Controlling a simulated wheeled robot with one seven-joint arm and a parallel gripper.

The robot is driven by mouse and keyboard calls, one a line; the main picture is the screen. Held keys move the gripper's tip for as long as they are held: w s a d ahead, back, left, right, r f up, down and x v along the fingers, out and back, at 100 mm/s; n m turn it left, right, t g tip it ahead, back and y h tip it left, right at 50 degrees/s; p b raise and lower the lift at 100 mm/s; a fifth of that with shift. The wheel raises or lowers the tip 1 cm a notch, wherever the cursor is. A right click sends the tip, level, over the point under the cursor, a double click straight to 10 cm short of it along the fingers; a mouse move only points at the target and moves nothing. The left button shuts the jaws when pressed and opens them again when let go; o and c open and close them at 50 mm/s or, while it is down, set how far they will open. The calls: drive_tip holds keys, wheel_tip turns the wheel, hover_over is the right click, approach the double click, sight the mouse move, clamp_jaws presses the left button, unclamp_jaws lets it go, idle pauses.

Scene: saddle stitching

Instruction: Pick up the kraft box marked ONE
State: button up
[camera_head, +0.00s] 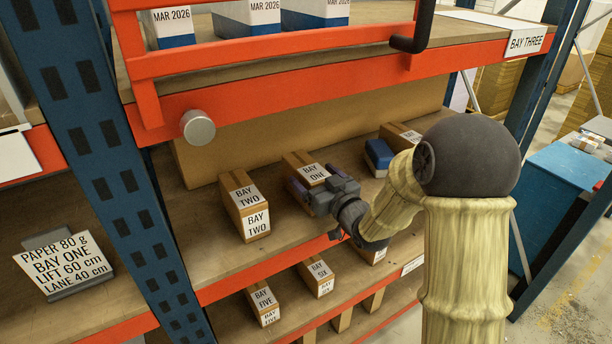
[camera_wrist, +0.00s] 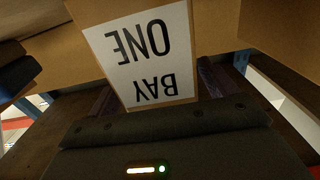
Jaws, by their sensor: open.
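The kraft box marked BAY ONE (camera_head: 300,165) stands on the middle shelf of the rack, right of the box marked BAY TWO. In the wrist view its white label (camera_wrist: 145,55) appears upside down and close up. My gripper (camera_head: 308,187) is open at the front of the BAY ONE box. In the wrist view the two dark fingers (camera_wrist: 157,88) lie one on each side of the box's near end. I cannot tell whether they touch it. My gripper hides much of the box's front face in the head view.
The BAY TWO box (camera_head: 243,205) stands close to the left. A blue object (camera_head: 379,154) and another kraft box (camera_head: 399,135) stand to the right. A large cardboard panel (camera_head: 230,143) is behind. An orange beam (camera_head: 330,84) crosses above, with a grey knob (camera_head: 197,127) on the rack's front.

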drive_tip(key=shift+x, duration=0.9)
drive_tip(key=c, duration=1.5)
drive_tip(key=shift+r, duration=0.1)
wheel_tip(320, 180, up, 10)
drive_tip(key=shift+f+b, duration=0.1)
drive_tip(key=shift+b, duration=0.85)
